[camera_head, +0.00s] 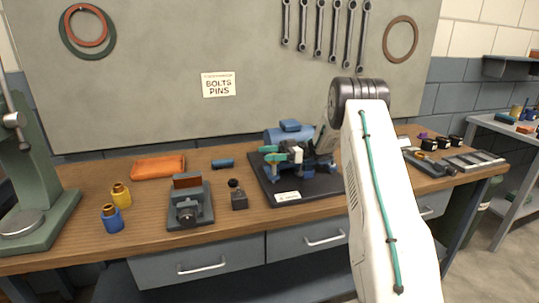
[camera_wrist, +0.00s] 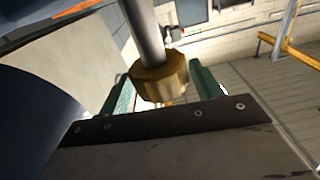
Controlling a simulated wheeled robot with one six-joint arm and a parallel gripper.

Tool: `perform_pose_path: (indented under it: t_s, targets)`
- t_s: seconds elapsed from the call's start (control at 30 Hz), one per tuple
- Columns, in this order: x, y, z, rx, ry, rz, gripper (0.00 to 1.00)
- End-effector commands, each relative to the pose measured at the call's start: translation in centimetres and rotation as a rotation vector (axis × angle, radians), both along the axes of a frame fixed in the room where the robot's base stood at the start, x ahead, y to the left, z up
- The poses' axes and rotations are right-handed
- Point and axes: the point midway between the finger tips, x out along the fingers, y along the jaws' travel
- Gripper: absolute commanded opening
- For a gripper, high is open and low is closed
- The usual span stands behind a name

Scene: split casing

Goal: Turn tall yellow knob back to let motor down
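The tall yellow knob (camera_wrist: 160,78), a brass-coloured faceted head on a grey shaft, sits between the two green fingers of my gripper (camera_wrist: 161,92) in the wrist view. The fingers meet the knob's left and right sides with no gap showing, so my gripper looks shut on it. In the head view the teal fingers of my gripper (camera_head: 272,154) are over the casing on the dark base plate (camera_head: 292,192). The knob cannot be made out there. The blue motor (camera_head: 280,137) lies behind the fingers, partly hidden by my arm.
On the bench (camera_head: 145,235) left of the plate stand a grey vise-like block (camera_head: 190,210), a small dark knobbed block (camera_head: 238,197), yellow (camera_head: 121,195) and blue (camera_head: 111,218) bottles and an orange pouch (camera_head: 158,167). A green press (camera_head: 35,180) stands far left.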

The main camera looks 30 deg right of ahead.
Motion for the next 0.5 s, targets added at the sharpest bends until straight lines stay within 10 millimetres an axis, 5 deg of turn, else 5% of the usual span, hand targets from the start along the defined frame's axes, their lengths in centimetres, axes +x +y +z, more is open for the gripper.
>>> perform_pose_path:
  t_s: [0.23,0.43,0.5]
  targets:
    - [0.0,0.1,0.5,0.0,0.001,0.002,0.65]
    - [0.0,0.0,3.9,-0.002,-0.004,-0.001,0.65]
    - [-1.9,0.5,3.8,0.002,0.004,-0.002,0.65]
